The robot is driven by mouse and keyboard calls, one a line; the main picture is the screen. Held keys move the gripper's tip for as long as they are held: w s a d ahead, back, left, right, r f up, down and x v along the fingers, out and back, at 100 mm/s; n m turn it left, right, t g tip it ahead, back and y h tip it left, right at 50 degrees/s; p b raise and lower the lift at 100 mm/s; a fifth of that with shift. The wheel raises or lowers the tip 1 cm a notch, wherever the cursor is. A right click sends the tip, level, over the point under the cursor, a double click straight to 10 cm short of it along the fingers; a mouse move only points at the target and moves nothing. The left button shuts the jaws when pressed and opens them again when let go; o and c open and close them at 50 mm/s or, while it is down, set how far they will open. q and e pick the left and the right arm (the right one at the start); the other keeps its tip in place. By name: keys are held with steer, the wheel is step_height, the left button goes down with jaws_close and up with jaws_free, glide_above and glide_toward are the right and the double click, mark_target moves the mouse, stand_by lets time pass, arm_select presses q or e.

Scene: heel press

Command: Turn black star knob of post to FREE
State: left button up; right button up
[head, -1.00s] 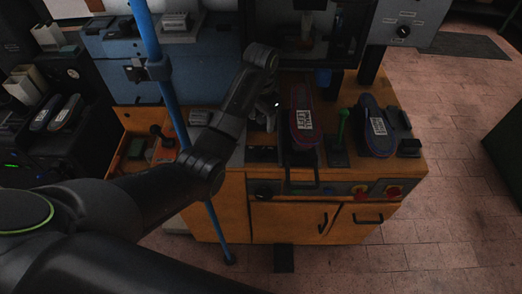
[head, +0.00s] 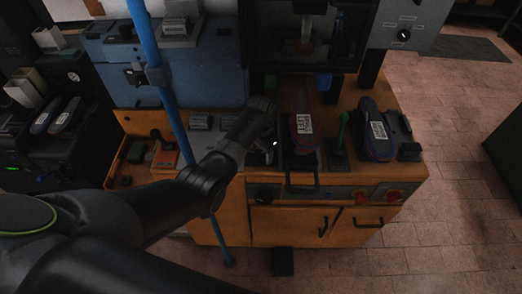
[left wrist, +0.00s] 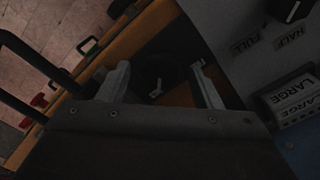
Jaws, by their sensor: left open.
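My left gripper (head: 268,140) is over the left front of the orange bench, and its fingers hardly show in the head view. In the left wrist view the gripper (left wrist: 160,85) is open. A dark round knob (left wrist: 153,68) with a pale pointer lies beyond and between the two fingertips, apparently untouched. Its star shape and any FREE mark are too dark to tell. A blue post (head: 172,120) stands left of my gripper, with a dark clamp (head: 136,74) on it. My right gripper is not in view.
A black handle (head: 302,188) juts from the bench front beside a dark front knob (head: 264,194). A shoe (head: 304,125) and a green-topped lever (head: 341,130) stand to the right. A dial (left wrist: 288,10) marked HALF and FULL and a box (left wrist: 292,97) marked LARGE are right of the fingers.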

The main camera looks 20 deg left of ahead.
arm_select(q)
steer(key=c, duration=1)
